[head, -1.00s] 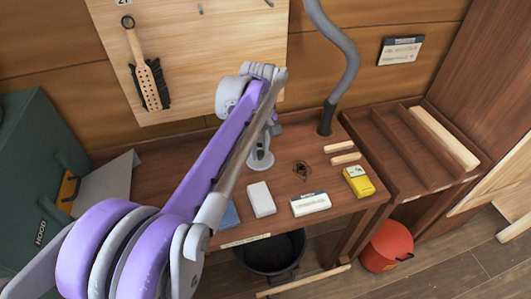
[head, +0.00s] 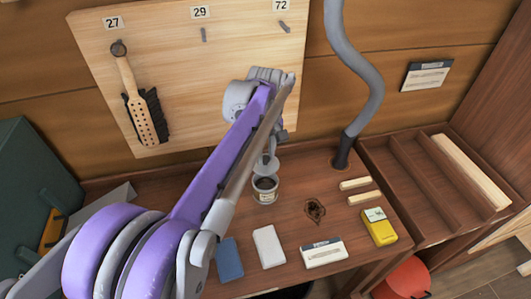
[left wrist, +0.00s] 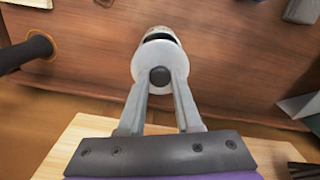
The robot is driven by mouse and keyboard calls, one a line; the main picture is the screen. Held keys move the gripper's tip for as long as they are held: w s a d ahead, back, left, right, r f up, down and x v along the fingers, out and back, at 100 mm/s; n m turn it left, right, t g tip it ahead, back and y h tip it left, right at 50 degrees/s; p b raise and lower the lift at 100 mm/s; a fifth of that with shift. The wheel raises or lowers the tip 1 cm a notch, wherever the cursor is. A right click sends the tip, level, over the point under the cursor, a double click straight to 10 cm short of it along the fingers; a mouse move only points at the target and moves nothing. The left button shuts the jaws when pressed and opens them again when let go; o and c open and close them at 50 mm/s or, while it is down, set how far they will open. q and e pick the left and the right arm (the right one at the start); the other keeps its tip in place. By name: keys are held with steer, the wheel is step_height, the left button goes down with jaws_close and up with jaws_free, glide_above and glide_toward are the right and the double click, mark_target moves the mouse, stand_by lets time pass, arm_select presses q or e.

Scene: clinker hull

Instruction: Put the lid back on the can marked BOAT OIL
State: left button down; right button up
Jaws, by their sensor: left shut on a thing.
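A small can (head: 265,193) with a pale label stands upright on the wooden bench, its dark open mouth showing. The lettering on it is too small to read. A light grey round lid (head: 266,164) is just above and behind the can's mouth, apart from it in the head view. My left gripper (head: 270,150) is shut on the lid's knob. In the left wrist view the fingers (left wrist: 160,78) pinch the dark knob, and the pale lid (left wrist: 142,62) covers most of the can (left wrist: 158,33). My right gripper is not in view.
A blue block (head: 229,260), a white block (head: 269,247), a labelled box (head: 323,252) and a yellow box (head: 379,227) lie along the front of the bench. A grey hose (head: 362,80) rises behind. A dark hole (head: 315,210) is right of the can.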

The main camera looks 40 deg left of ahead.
mark_target(266, 164)
arm_select(q)
steer(key=shift+s+f+b, duration=0.1)
steer(key=shift+f+b, duration=0.2)
steer(key=shift+f, duration=0.3)
steer(key=shift+f+b, duration=1.4)
steer(key=shift+f, duration=1.05)
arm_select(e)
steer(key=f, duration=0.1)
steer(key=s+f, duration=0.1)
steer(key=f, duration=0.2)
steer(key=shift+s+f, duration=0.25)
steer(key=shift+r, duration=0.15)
arm_select(q)
steer(key=shift+f, duration=0.15)
steer(key=c, duration=0.5)
jaws_free()
steer(key=o, duration=0.5)
steer(key=shift+c, duration=0.2)
